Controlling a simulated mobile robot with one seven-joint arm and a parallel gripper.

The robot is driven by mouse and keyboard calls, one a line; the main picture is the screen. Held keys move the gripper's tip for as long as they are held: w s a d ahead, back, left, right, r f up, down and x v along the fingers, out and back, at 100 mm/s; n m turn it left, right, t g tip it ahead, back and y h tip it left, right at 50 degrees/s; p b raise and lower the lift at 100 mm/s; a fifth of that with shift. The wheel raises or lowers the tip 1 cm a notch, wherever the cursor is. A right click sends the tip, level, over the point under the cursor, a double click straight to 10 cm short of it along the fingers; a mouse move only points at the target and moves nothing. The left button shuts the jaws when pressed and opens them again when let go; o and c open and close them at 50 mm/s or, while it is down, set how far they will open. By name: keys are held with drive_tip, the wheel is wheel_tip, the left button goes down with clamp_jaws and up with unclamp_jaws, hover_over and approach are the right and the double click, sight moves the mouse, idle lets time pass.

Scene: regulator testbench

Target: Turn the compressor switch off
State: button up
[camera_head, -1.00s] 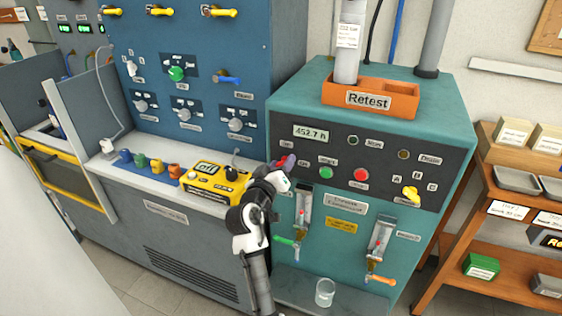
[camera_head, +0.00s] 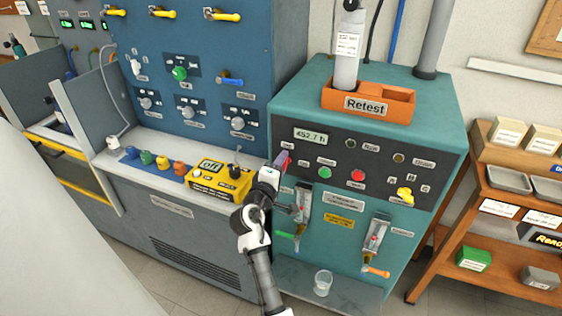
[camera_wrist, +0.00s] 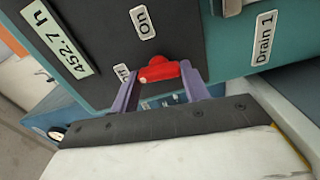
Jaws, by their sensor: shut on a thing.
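The compressor switch (camera_wrist: 162,71) is a red knob on the dark front panel of the teal cabinet. In the wrist view it sits between the two purple fingers of my gripper (camera_wrist: 163,88), which is shut on it. Its paler end points left toward a partly hidden label (camera_wrist: 121,71); the "On" label (camera_wrist: 144,21) stands above it. In the head view my gripper (camera_head: 281,160) is at the left edge of the dark panel (camera_head: 385,165) and mostly covers the switch.
A green button (camera_head: 324,173), a red button (camera_head: 358,176) and a yellow selector (camera_head: 405,196) are to the right on the panel. A yellow meter (camera_head: 219,180) stands left of my arm. A glass beaker (camera_head: 323,282) stands below on the ledge.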

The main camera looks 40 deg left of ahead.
drive_tip(key=shift+n+p, duration=0.3)
drive_tip(key=shift+n, duration=0.2)
drive_tip(key=shift+f, duration=0.1)
drive_tip(key=o, duration=1)
drive_tip(key=b+v, duration=0.4)
drive_tip(key=v, duration=1)
drive_tip(key=shift+w, duration=0.1)
